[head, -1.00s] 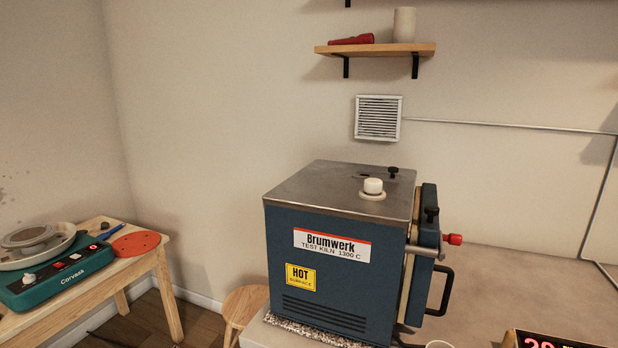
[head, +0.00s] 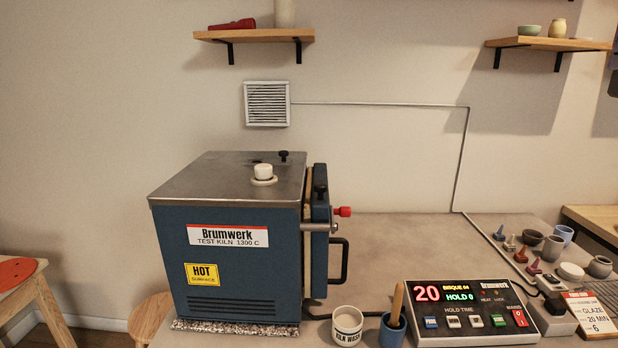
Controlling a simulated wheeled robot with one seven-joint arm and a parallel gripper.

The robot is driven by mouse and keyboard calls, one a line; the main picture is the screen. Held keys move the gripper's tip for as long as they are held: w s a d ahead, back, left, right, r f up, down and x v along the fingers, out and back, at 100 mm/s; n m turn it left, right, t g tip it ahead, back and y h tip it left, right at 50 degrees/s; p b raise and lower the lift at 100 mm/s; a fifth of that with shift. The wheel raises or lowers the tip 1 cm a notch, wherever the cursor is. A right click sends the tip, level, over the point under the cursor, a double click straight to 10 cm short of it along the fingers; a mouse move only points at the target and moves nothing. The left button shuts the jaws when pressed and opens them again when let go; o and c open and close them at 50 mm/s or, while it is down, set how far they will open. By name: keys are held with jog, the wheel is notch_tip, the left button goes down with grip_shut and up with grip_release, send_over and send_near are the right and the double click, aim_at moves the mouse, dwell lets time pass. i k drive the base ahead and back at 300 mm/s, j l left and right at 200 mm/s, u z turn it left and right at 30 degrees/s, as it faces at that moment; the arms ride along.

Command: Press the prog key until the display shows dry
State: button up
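The kiln controller (head: 462,335) lies on the bench at the lower right in the head view. Its display (head: 458,292) shows a red 20, a small green line that seems to read BISQUE 04, and HOLD 0. Below it is a row of keys. The leftmost, the blue prog key (head: 430,322), has a small label that is hard to read. A red mains switch (head: 519,317) sits at the right end. The blue kiln (head: 245,240) stands to the left with its door on its right side. My gripper is not in view.
A kiln wash cup (head: 347,326) and a blue pot with a wooden handle (head: 392,329) stand just left of the controller. A glaze card (head: 591,315) is at its right. Small cones and pots (head: 532,238) stand behind to the right. The bench behind the controller is clear.

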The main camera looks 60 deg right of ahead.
aim_at(430, 322)
jog(key=z, duration=1.75)
jog(key=i+j+u, duration=0.1)
jog(key=u, duration=0.15)
jog(key=j, duration=0.1)
